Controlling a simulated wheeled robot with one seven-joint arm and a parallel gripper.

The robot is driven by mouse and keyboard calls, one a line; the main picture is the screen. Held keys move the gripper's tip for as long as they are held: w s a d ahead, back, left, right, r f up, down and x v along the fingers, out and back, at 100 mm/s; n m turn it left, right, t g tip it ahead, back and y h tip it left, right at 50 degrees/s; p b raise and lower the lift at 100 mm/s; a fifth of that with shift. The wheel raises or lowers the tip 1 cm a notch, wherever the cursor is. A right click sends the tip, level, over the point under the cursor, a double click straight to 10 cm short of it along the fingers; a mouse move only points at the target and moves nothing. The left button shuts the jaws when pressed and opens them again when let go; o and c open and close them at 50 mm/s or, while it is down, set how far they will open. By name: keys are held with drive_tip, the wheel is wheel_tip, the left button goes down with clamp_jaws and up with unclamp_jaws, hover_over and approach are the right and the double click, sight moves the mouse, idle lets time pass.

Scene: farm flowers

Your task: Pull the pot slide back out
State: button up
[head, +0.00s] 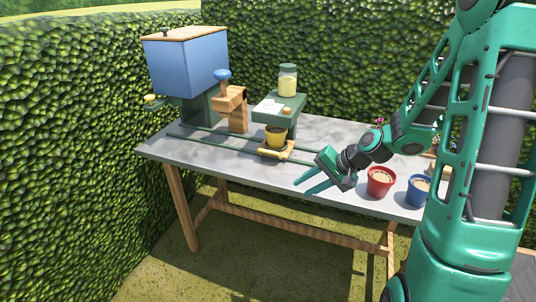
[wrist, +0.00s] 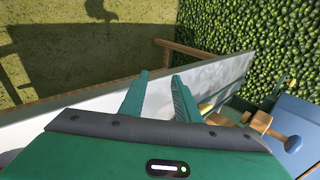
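The pot slide (head: 294,153) is a yellow-orange wooden carriage on dark green rails (head: 228,155) along the tabletop. A yellow pot (head: 276,138) with dark filling stands on it, below the green shelf of a dispenser (head: 276,105). My gripper (head: 301,187) is in front of and to the right of the slide, near the table's front edge, apart from it. Its two fingers are spread with nothing between them, as the wrist view (wrist: 160,84) also shows. In the wrist view, a small yellow part, perhaps the slide, shows right of the fingers, mostly hidden by my gripper.
A blue hopper (head: 186,68) and a wooden press with a blue knob (head: 222,75) stand left of the slide. A red pot (head: 380,181) and a blue pot (head: 418,190) stand to the right. Hedges close off the back and left. The front of the grey table (head: 215,163) is clear.

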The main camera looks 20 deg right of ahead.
sight(273, 153)
drive_tip(key=w+m+t, duration=0.1)
drive_tip(key=w, duration=0.1)
drive_tip(key=w+a+m+t+y, duration=0.1)
drive_tip(key=w, duration=0.1)
drive_tip(key=w+a+m+t+y, duration=0.1)
drive_tip(key=w, duration=0.1)
drive_tip(key=shift+w+a, duration=0.15)
drive_tip(key=shift+w, duration=0.05)
drive_tip(key=w+m+t, duration=0.1)
drive_tip(key=w+m, duration=0.1)
drive_tip(key=w+d+r+m+t, duration=0.1)
drive_tip(key=w+m+t, duration=0.1)
drive_tip(key=w+d+r+m+t, duration=0.1)
drive_tip(key=w+m, duration=0.1)
drive_tip(key=shift+t+y, duration=0.3)
drive_tip(key=shift+y, duration=0.1)
drive_tip(key=x, duration=1)
drive_tip(key=shift+w+a+f, duration=0.1)
drive_tip(key=shift+w+a, duration=0.05)
drive_tip(key=shift+w, duration=0.05)
clamp_jaws()
